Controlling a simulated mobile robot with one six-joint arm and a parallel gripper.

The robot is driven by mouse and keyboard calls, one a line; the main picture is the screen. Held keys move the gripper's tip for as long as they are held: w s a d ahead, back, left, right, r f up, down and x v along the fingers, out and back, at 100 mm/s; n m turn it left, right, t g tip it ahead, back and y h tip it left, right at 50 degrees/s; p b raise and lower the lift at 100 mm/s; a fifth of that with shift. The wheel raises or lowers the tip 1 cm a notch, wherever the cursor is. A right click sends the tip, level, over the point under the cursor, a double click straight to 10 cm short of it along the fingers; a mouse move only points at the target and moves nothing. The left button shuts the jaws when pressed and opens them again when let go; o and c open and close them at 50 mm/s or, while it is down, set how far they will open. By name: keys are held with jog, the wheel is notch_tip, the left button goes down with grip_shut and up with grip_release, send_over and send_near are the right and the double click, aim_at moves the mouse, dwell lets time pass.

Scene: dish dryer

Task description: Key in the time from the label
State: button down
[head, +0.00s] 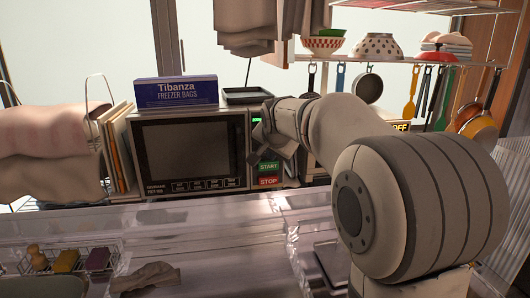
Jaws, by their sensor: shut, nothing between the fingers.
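A microwave (187,151) with a dark door stands on the counter at centre left. Its control panel is on the right side, with a small lit green display (257,120), a green START button (268,167) and a red STOP button (268,181). My gripper (259,141) is shut and empty in front of the panel, above START, and covers much of the panel between the display and START. I cannot tell whether it touches the panel. I see no readable time label. Small markings below the door are too small to read.
A blue box of Tibanza freezer bags (176,91) and a dark tray (248,95) sit on the microwave. Boards (116,150) stand to its left. Pans and utensils hang at right near an OFF sign (400,127). A crumpled cloth (146,277) lies in front.

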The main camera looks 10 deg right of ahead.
jog(key=shift+w, duration=0.1)
jog(key=shift+w, duration=0.3)
jog(key=shift+w+p, duration=0.4)
jog(key=shift+w, duration=0.45)
dwell(1.0)
jog(key=shift+s, duration=0.1)
jog(key=shift+s+b, duration=0.8)
jog(key=shift+s, duration=0.35)
jog(key=shift+s+b, duration=1.35)
jog(key=shift+s, duration=1.15)
dwell(0.4)
